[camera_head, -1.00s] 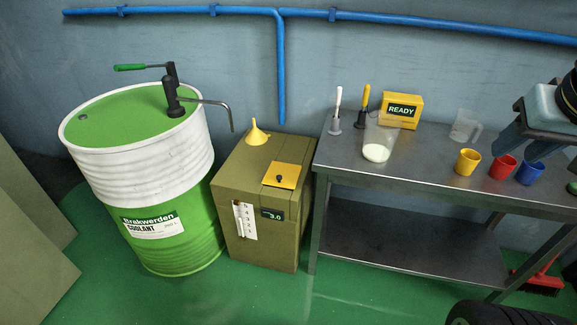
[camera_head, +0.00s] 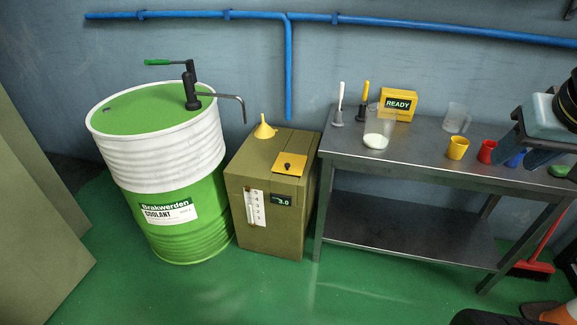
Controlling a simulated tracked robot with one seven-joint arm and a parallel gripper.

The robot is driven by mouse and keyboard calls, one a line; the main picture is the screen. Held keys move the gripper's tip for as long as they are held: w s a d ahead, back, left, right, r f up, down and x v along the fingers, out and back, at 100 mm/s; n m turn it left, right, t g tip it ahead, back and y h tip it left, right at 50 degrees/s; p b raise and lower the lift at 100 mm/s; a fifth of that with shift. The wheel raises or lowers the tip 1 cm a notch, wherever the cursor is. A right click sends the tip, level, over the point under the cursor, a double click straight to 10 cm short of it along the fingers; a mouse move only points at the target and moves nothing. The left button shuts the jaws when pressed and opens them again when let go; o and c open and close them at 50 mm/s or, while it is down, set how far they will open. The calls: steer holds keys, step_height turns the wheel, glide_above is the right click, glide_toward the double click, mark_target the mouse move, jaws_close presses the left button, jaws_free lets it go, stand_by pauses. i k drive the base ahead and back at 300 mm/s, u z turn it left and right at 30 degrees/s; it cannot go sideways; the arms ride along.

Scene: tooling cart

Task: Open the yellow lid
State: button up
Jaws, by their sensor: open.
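The yellow lid (camera_head: 290,163) is a small square plate with a black knob. It lies flat, closed, on the top of an olive-green box (camera_head: 265,215), toward its front right. My gripper (camera_head: 516,153) shows partly at the right edge, above the metal bench. Its dark fingers are open, and I see nothing held between them. It is well to the right of the lid and apart from it.
A yellow funnel (camera_head: 264,130) stands behind the lid. A green-and-white coolant drum (camera_head: 165,160) with a hand pump is left of the box. The metal bench (camera_head: 345,152) on the right carries cups, brushes, a beaker and a yellow READY box (camera_head: 397,104). Green floor in front is clear.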

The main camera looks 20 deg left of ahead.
mark_target(290, 161)
steer(key=k, duration=0.55)
steer(key=u, duration=1.2)
steer(key=i, duration=1.75)
steer(key=z, duration=1)
steer(key=k, duration=0.6)
steer(key=z, duration=0.15)
